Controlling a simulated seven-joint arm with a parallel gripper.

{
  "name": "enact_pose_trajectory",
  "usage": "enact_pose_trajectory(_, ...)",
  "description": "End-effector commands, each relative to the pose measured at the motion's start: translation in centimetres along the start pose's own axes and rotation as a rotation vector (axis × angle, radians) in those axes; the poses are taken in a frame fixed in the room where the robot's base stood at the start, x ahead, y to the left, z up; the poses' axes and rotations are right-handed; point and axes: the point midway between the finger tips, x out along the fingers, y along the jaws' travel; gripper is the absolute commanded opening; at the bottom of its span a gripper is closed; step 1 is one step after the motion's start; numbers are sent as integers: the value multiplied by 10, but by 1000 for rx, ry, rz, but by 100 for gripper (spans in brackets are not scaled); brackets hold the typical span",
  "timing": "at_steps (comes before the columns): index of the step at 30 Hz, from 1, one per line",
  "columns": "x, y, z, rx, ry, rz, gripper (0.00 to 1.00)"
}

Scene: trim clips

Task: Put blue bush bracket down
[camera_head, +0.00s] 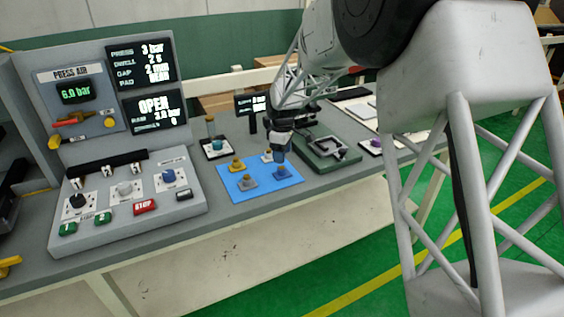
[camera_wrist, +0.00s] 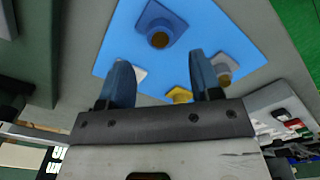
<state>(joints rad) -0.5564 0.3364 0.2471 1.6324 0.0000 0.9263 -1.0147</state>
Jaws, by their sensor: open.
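The blue bush bracket (camera_head: 282,174) sits on the right front part of the blue mat (camera_head: 232,190), its square base flat on the mat. In the wrist view the blue bush bracket (camera_wrist: 152,17) lies beyond the fingertips, apart from them. My gripper (camera_head: 279,155) is just above and behind it in the head view. In the wrist view my gripper (camera_wrist: 162,72) has its two blue fingers wide apart with nothing held between them.
The mat also holds a grey bracket (camera_head: 247,182), a yellow bracket (camera_head: 237,165) and a white bracket (camera_head: 267,156), partly hidden by my gripper. A green fixture (camera_head: 319,162) stands to the right. The press control panel (camera_head: 130,208) is at left.

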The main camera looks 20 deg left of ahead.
Motion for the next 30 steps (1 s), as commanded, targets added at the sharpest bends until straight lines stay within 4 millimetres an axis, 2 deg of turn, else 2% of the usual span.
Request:
enact_pose_trajectory(1,-10,0,0,0,2,3,58)
enact_pose_trajectory(6,-35,0,0,0,1,2,58)
enact_pose_trajectory(12,-55,0,0,0,1,2,58)
enact_pose_trajectory(18,-62,0,0,0,0,0,58)
enact_pose_trajectory(30,-61,0,0,0,0,0,58)
